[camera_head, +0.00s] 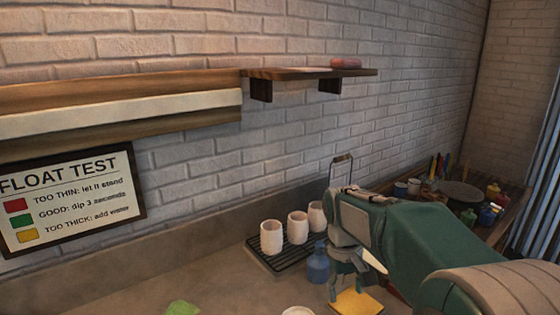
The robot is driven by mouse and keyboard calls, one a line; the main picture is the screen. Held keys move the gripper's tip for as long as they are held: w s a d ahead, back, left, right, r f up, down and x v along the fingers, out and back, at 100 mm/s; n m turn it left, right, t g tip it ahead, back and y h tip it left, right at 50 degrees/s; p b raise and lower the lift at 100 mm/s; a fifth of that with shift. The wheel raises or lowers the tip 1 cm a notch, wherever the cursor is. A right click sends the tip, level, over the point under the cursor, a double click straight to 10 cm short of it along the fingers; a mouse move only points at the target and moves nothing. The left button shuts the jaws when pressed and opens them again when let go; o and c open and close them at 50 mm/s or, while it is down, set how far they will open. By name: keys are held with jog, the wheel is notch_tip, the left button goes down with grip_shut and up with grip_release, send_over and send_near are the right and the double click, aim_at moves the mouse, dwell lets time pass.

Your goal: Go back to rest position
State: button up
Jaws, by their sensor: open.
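My arm reaches in from the lower right, with its green link across the right half of the view. My gripper (347,287) hangs from the arm's end and points down. It is open, and I see nothing between its fingers. A yellow square pad (358,303) lies on the counter just below and beside the fingertips in the picture. I cannot tell whether the fingers touch it. A small blue bottle (317,266) stands just left of the gripper. The arm hides part of the counter behind it.
Several white cups (271,238) stand on a black rack (283,262) by the wall. A green piece (183,307) lies at the front. A wooden shelf (300,74) overhangs, and a sign (70,200) leans left. Paint bottles (488,215) stand at the right. The left counter is mostly clear.

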jog(key=s+r+m+t, duration=0.1)
jog(key=s+r+t, duration=0.1)
jog(key=s, duration=0.8)
jog(key=s+d+r+m+t+y, duration=0.1)
jog(key=s+t, duration=0.4)
jog(key=s, duration=0.5)
jog(key=shift+r+m, duration=0.45)
jog(key=shift+m, duration=0.15)
